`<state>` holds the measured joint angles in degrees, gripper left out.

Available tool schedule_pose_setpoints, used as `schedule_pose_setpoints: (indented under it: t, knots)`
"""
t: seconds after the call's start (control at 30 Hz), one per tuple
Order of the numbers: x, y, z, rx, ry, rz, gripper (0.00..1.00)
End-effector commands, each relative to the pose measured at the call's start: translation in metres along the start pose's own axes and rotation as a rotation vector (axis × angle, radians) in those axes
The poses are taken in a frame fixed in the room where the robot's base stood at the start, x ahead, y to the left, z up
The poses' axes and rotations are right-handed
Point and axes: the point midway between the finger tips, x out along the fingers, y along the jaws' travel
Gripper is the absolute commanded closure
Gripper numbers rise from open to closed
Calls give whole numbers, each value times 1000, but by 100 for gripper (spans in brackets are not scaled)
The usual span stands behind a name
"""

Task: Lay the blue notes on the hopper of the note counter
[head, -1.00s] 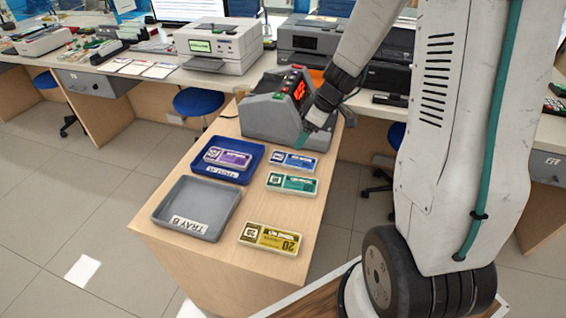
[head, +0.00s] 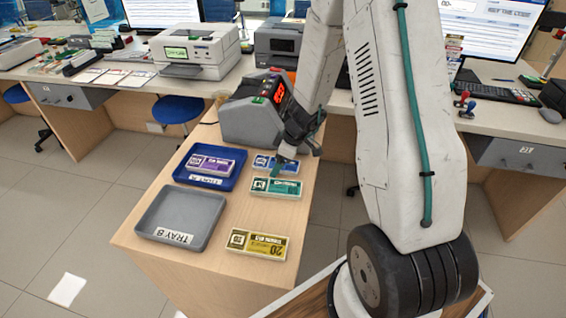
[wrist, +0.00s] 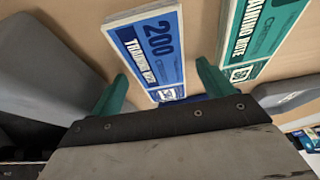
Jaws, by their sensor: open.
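The blue notes (head: 262,161) lie flat on the wooden counter, between the note counter and the green notes, partly hidden by my gripper in the head view. My gripper (head: 278,168) is open and points down over them. In the wrist view the blue notes (wrist: 150,48) lie between and beyond the two green fingertips of my gripper (wrist: 161,70), with nothing held. The grey note counter (head: 250,116), with a red display, stands behind the blue notes; my arm hides its right side.
Green notes (head: 277,188) lie just in front of the blue ones and yellow notes (head: 258,243) nearer. Purple notes (head: 211,164) are in blue tray A (head: 183,178). Grey tray B (head: 146,224) is empty. Bare wood lies between tray B and the yellow notes.

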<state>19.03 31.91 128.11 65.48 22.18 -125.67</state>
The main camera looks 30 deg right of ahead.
Motion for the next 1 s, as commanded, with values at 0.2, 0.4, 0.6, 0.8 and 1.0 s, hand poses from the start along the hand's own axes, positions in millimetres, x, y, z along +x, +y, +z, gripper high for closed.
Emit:
schedule_pose_setpoints:
  t: [0.2, 0.4, 0.6, 0.8, 1.0]
  knots:
    - [0, 0, 0, 0, 0, 1, 31]
    - [-1, 1, 1, 1, 0, 1, 69]
    - [-1, 1, 1, 1, 0, 1, 72]
    - [-6, 0, -3, -2, 1, 1, 72]
    - [-21, -1, -12, -6, 1, 1, 72]
